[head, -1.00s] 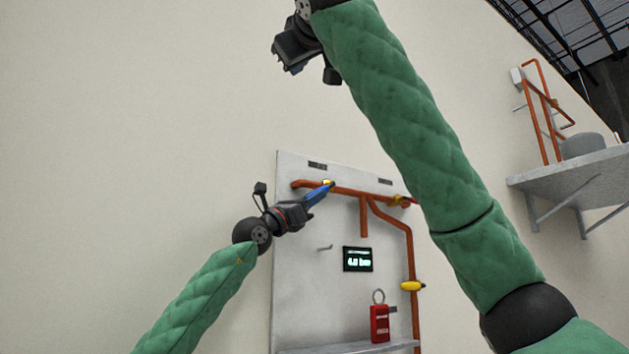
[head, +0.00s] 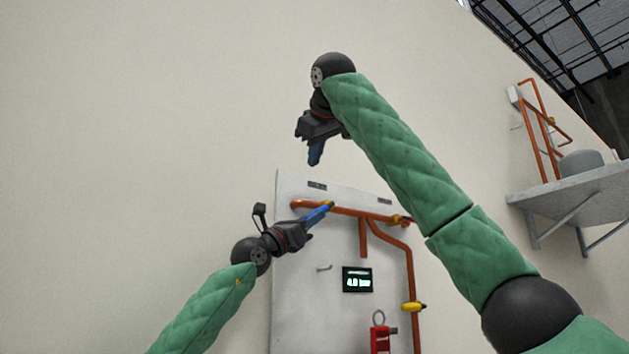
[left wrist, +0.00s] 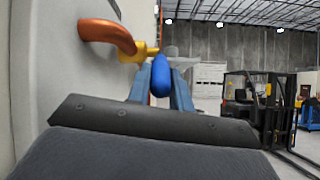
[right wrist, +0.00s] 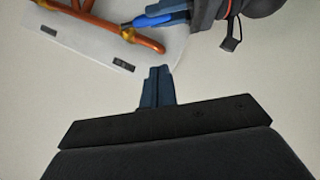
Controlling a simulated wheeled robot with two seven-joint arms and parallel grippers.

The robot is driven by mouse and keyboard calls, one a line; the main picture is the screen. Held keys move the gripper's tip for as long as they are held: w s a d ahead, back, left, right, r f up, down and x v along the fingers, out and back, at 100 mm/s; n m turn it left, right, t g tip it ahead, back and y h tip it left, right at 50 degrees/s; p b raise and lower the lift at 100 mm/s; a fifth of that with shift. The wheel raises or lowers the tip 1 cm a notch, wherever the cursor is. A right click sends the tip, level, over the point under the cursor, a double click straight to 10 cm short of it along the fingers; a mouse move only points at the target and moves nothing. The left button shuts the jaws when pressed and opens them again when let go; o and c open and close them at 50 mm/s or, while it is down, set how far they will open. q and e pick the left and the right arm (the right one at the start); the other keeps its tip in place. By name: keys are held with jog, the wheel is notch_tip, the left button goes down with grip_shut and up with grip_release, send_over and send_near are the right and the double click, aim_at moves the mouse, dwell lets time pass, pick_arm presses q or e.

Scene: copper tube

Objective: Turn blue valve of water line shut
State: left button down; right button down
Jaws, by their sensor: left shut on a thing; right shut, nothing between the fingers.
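The blue valve handle (left wrist: 161,76) shows in the left wrist view, on a yellow valve body (left wrist: 140,50) at the end of a copper pipe (left wrist: 108,34). My left gripper (left wrist: 160,88) is shut on this handle, with one blue finger on each side. In the head view, my left gripper (head: 318,214) is at the upper left of the panel, where its blue fingers and the blue handle are hard to tell apart. My right gripper (head: 315,158) is shut and empty above the panel. The right wrist view shows its closed fingers (right wrist: 157,86) below the left gripper and valve.
The grey wall panel (head: 300,275) carries copper pipes, a red-handled valve (head: 405,220), a lower yellow valve (head: 412,307), a display (head: 357,279), a small hook (head: 324,268) and a red tag (head: 380,338). A shelf (head: 575,195) is at right. A forklift (left wrist: 245,100) stands beyond.

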jog(key=w+f, duration=0.7)
jog(key=w, duration=0.3)
jog(key=shift+a+f, duration=0.25)
jog(key=shift+a, duration=0.15)
